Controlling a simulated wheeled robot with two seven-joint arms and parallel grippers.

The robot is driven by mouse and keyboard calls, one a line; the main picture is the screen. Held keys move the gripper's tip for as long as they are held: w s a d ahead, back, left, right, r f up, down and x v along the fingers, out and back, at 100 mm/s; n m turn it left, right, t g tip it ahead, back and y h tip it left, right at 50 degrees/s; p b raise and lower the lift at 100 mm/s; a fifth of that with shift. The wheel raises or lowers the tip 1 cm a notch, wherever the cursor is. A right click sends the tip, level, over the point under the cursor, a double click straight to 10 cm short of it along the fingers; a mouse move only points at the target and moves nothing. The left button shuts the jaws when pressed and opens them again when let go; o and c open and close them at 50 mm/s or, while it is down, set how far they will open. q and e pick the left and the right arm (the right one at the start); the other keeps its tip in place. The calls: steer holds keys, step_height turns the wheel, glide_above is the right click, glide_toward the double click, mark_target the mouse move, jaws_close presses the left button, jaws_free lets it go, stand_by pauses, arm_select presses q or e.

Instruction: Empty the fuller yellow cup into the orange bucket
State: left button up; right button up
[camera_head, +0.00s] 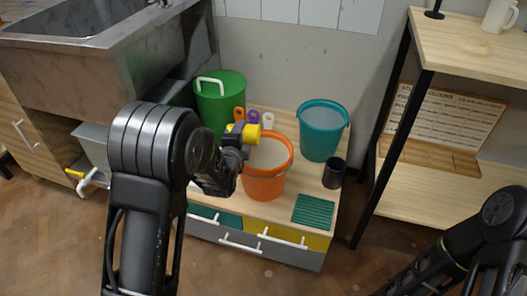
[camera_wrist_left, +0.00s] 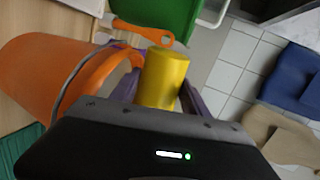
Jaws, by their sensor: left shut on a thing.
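My left gripper (camera_head: 236,150) is shut on a yellow cup (camera_head: 253,133), at the back left of the orange bucket's rim. The cup looks tipped on its side in the head view; its contents are not visible. It also shows between the fingers in the left wrist view (camera_wrist_left: 165,78). The orange bucket (camera_head: 262,187) stands upright on the low wooden cabinet, and its side shows in the left wrist view (camera_wrist_left: 45,75). I cannot tell whether the cup's mouth is over the opening. No second yellow cup is clear to me. My right arm shows at the lower right; its gripper is out of view.
A green bin (camera_head: 219,100) stands behind left, and a teal bucket (camera_head: 320,132) behind right. A dark cup (camera_head: 334,174) and a green ribbed mat (camera_head: 313,211) are to the right. Small orange, purple and white items stand behind the bucket. A shelf rises at right.

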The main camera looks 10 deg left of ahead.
arm_select(q)
steer(key=shift+a, duration=0.15)
stand_by(0.4)
steer(key=shift+a+r+n+b, duration=0.2)
steer(key=shift+r+n+b, duration=0.15)
steer(key=shift+n, duration=0.35)
steer(key=shift+s+a+r+n+h+b, duration=0.1)
steer(key=shift+a+n+h+b, duration=0.4)
steer(key=shift+a+b, duration=0.4)
steer(key=shift+f+n+h+b, duration=0.3)
steer(key=shift+f+n+b, duration=0.35)
steer(key=shift+b, duration=0.6)
steer(key=n+b, duration=0.1)
steer(key=b, duration=0.1)
steer(key=r+n+t+h+b, duration=0.1)
steer(key=n+b, duration=0.1)
steer(key=shift+a+r+n, duration=0.15)
steer(key=shift+r+n, duration=0.1)
steer(key=shift+r+n+b, duration=0.25)
steer(key=shift+n+b, duration=0.25)
steer(key=shift+s+a+f+n+t+h+b, duration=0.1)
steer(key=shift+a+f+n+t+h+b, duration=0.3)
steer(key=shift+a+n+b, duration=0.55)
steer(key=shift+s+a+f+n+t+h+b, duration=0.15)
steer(key=shift+a+f+n+b, duration=0.3)
steer(key=shift+n, duration=0.85)
steer(key=shift+w+a+f+n+t+h+b, duration=0.1)
steer(key=shift+a+f+n+t+h+b, duration=0.25)
steer(key=shift+a+n+b, duration=0.55)
